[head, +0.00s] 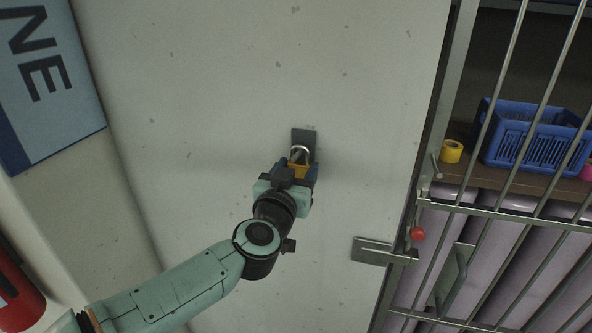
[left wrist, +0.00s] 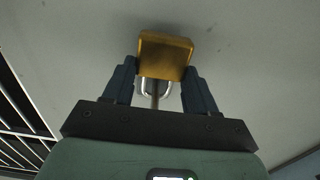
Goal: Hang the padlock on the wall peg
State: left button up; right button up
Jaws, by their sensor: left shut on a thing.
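My left gripper (head: 299,170) is at the wall, its fingers shut on the brass padlock (head: 298,166). In the left wrist view the padlock's gold body (left wrist: 165,56) sits between the two dark fingers of the gripper (left wrist: 160,76). Its silver shackle shows below the body there, with a thin grey rod (left wrist: 155,98), seemingly the peg, between its legs. In the head view the shackle (head: 301,149) lies in front of the peg's dark backing plate (head: 304,136). Whether the shackle is around the peg or only lines up with it, I cannot tell. My right gripper is out of view.
A barred gate (head: 485,208) with a latch and red knob (head: 417,234) stands to the right. Behind it are a blue basket (head: 530,137) and yellow tape roll (head: 452,151) on a shelf. A blue sign (head: 50,80) hangs at left. The wall around the peg is bare.

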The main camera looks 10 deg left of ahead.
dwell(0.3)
pick_arm(q)
jog(key=o, duration=1.3)
jog(key=shift+s, duration=0.1)
